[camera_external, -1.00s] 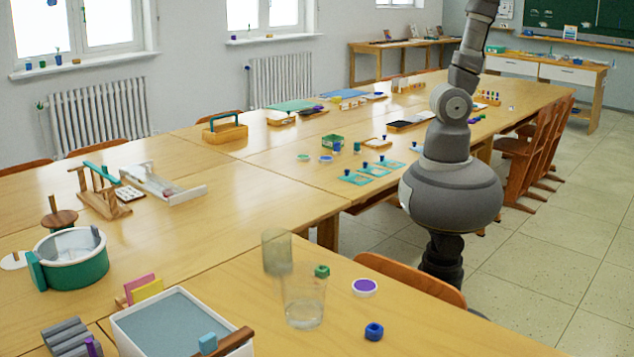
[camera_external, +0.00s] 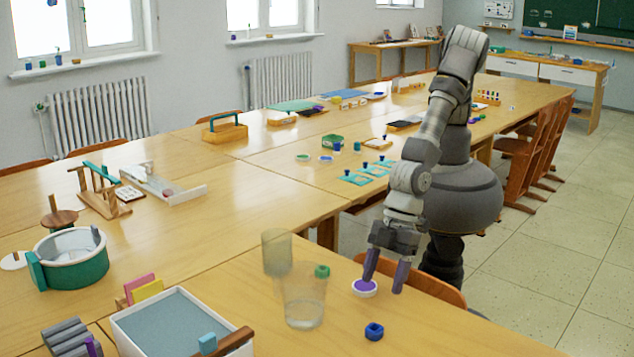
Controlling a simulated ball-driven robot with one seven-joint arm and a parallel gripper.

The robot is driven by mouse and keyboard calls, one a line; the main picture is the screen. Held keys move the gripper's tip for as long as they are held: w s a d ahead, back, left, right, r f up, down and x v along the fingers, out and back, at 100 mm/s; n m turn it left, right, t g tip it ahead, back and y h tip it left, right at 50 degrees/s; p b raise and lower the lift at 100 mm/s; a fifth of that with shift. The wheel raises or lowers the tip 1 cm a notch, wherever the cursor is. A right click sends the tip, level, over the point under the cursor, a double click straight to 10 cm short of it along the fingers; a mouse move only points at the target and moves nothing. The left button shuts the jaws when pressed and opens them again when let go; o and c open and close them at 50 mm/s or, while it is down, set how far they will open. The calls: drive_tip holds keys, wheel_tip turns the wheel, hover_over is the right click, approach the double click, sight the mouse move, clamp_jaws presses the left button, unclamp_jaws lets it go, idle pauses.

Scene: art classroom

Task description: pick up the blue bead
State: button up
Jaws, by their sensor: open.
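The blue bead (camera_external: 374,331) lies on the near table, toward the right. It looks like a short, faceted ring. My gripper (camera_external: 384,287) is open and empty, pointing down, with two purple-grey fingers. It is above and behind the bead in the picture, apart from it. One finger overlaps the white-rimmed purple disc (camera_external: 366,292) in the view; I cannot tell whether they touch.
A clear glass (camera_external: 304,302), a green bead (camera_external: 322,271) and a second tumbler (camera_external: 276,252) stand left of the gripper. A white tray (camera_external: 130,338) with a grey-blue inside lies farther left. The table around the blue bead is clear.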

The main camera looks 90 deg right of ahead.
drive_tip(key=s+f, duration=0.2)
drive_tip(key=f, duration=0.1)
drive_tip(key=shift+a+f, duration=0.1)
drive_tip(key=shift+f, duration=0.2)
drive_tip(key=b+x, duration=0.1)
drive_tip(key=x, duration=0.1)
drive_tip(key=b+x, duration=0.1)
drive_tip(key=x, duration=0.1)
drive_tip(key=b+x, duration=0.2)
drive_tip(key=x, duration=0.1)
drive_tip(key=shift+w+a+r, duration=0.1)
drive_tip(key=shift+w+r, duration=0.05)
drive_tip(key=shift+w, duration=0.15)
drive_tip(key=shift+r, duration=0.1)
drive_tip(key=shift+c, duration=0.5)
drive_tip(key=c, duration=1)
